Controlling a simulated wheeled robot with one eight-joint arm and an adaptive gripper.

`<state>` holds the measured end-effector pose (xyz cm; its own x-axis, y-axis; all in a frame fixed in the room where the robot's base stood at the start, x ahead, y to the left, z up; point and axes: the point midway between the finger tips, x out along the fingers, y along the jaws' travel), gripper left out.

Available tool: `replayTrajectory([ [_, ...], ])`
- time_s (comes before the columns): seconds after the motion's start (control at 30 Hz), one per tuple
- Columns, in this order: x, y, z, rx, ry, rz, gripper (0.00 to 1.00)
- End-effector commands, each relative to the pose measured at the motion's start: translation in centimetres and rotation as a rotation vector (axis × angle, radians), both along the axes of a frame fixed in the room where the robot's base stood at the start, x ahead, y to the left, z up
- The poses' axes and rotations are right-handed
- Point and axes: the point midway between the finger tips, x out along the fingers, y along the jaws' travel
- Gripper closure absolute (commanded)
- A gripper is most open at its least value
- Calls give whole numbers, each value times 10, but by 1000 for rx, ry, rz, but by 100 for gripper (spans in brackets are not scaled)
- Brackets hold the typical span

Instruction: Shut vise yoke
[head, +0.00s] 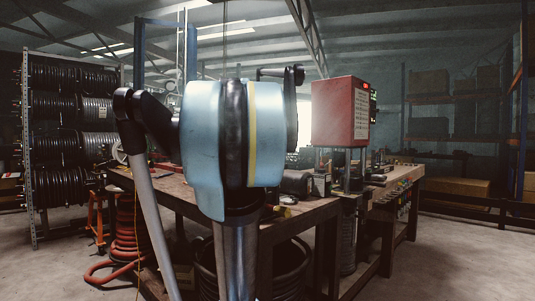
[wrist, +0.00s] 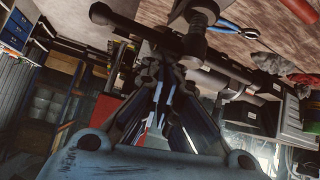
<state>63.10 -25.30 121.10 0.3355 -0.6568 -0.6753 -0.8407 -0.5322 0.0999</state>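In the wrist view, a dark metal assembly that looks like the vise yoke (wrist: 194,44), with a screw post and a long bar, is in front of my gripper (wrist: 163,72). The bar slants across the upper middle, just past the fingertips. The dark fingers run up the middle of the picture and end close to this metal. I cannot tell whether they touch it or how wide the gap between them is. In the head view, my pale blue arm hides my gripper, and I cannot make out the yoke there.
A wooden workbench (head: 318,211) stands behind my arm, with tools on top. A red machine box (head: 340,111) rises over it. Hose racks (head: 57,150) stand at left, with a coiled red hose (head: 130,240) on the floor. Pliers (wrist: 238,28) lie on the bench. Floor at front right is clear.

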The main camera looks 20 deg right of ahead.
Motion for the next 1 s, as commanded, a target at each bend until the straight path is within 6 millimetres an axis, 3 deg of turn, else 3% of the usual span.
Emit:
replayTrajectory([
  [0.3, 15, -19, 22, -1, -1, 6, 100],
  [0.7, -5, 28, 55, -2, 0, 16, 100],
  [1.0, -17, 52, 75, -1, -1, 15, 100],
])
